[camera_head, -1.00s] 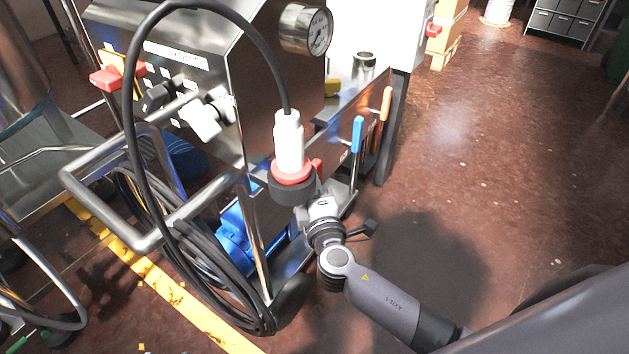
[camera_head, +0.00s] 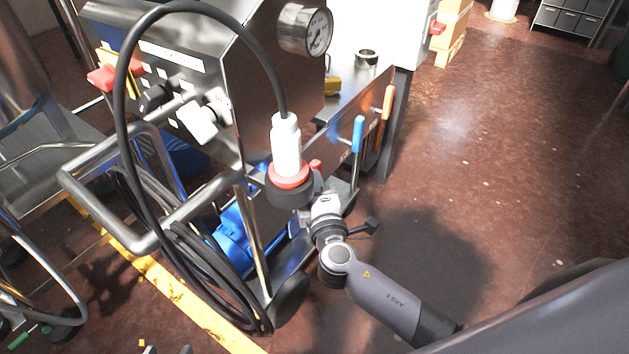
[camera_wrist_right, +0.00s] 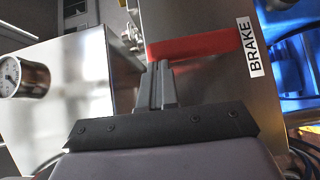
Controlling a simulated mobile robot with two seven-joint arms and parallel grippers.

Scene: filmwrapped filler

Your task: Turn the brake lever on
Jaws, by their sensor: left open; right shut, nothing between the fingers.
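The brake lever (camera_wrist_right: 205,45) is a red bar on a grey metal panel beside a white label (camera_wrist_right: 249,47) reading BRAKE. It lies nearly level in the right wrist view. A small red part that may be its end (camera_head: 315,165) shows beside the plug in the head view. My right gripper (camera_wrist_right: 158,70) is shut and empty, its fingertips at the lever's lower edge near its left end; I cannot tell whether they touch. In the head view the right fingers are hidden by the machine. My left gripper (camera_head: 168,351) is open, only its tips showing at the bottom edge.
A white and red plug (camera_head: 287,150) with a thick black cable stands close to my right wrist. A tubular handle (camera_head: 150,240) and coiled cables (camera_head: 205,275) are at the left. A pressure gauge (camera_head: 317,32) is above. The floor (camera_head: 520,180) at the right is clear.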

